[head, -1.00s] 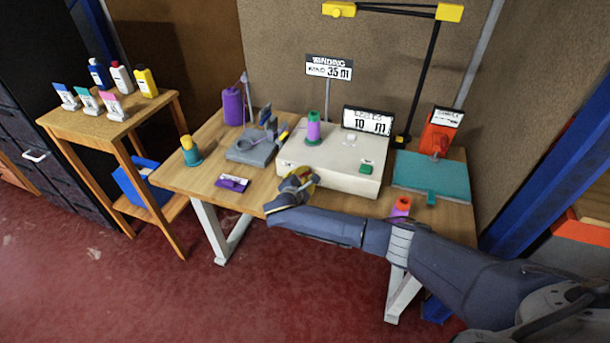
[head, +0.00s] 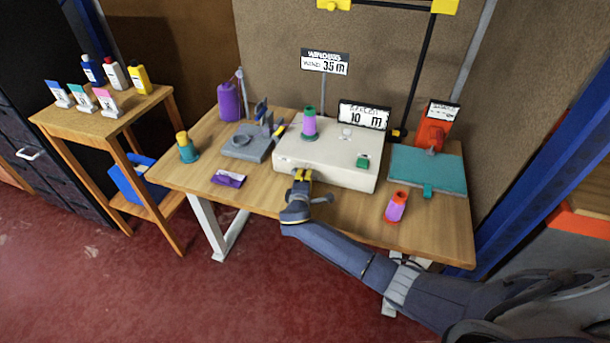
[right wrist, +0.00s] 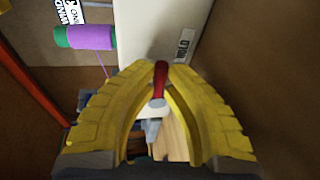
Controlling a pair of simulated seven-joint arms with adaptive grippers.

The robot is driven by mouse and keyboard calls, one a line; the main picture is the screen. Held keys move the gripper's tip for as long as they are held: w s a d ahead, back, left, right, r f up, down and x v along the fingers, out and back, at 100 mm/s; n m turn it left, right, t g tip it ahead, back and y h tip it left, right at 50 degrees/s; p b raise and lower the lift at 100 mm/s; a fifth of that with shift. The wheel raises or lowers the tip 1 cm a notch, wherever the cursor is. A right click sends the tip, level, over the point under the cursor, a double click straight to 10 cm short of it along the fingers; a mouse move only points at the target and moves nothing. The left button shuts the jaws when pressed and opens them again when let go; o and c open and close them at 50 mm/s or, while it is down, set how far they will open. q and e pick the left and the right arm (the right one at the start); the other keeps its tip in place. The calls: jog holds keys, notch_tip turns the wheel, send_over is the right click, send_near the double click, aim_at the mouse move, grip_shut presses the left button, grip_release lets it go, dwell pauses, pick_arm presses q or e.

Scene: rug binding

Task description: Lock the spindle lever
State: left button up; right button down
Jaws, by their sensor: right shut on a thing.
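The cream winder box (head: 325,162) stands at the middle of the table. A purple-wound green cone (head: 310,122) stands upright on its left top; it also shows in the right wrist view (right wrist: 85,37). The red-handled lever (right wrist: 160,80) is at the winder's front, between my right fingertips in the right wrist view. My right gripper (head: 301,175) is shut on this lever; in the right wrist view its yellow fingers (right wrist: 160,72) close around the red handle. In the head view the gripper hides the lever. My left gripper is not in view.
A green button (head: 363,161) and a pale knob (head: 346,132) are on the winder. An orange-and-purple spool (head: 396,206) stands near the front right edge. A purple tag (head: 229,178) lies front left. A teal board (head: 428,170) is at the right, a grey device (head: 248,142) at the left.

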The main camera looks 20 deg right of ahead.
aim_at(304, 165)
jog(key=shift+f+m, duration=0.15)
jog(key=shift+m, duration=0.15)
dwell(0.4)
jog(key=c, duration=1.4)
grip_release()
jog(key=n, duration=0.1)
jog(key=r+n, duration=0.1)
jog(key=r+n+g+h, duration=0.1)
jog(key=n, duration=0.1)
jog(key=shift+w+a, duration=0.15)
jog(key=shift+w, duration=0.1)
jog(key=n, duration=0.1)
jog(key=r+n+g+h, duration=0.1)
jog(key=n, duration=0.1)
jog(key=shift+w+a+r, duration=0.15)
jog(key=shift+w+a, duration=0.05)
jog(key=shift+a, duration=0.2)
jog(key=f+v, duration=0.1)
jog(key=v, duration=1.7)
jog(key=s+d+f+m+g+y, duration=0.2)
jog(key=s+d+f+m, duration=0.2)
jog(key=s, duration=0.5)
jog(key=s+d+f+m+g+y, duration=0.2)
jog(key=s+d+f, duration=0.3)
jog(key=s+f, duration=0.3)
jog(key=shift+s+f+m, duration=0.15)
jog(key=shift+s+m, duration=0.3)
jog(key=shift+m, duration=0.45)
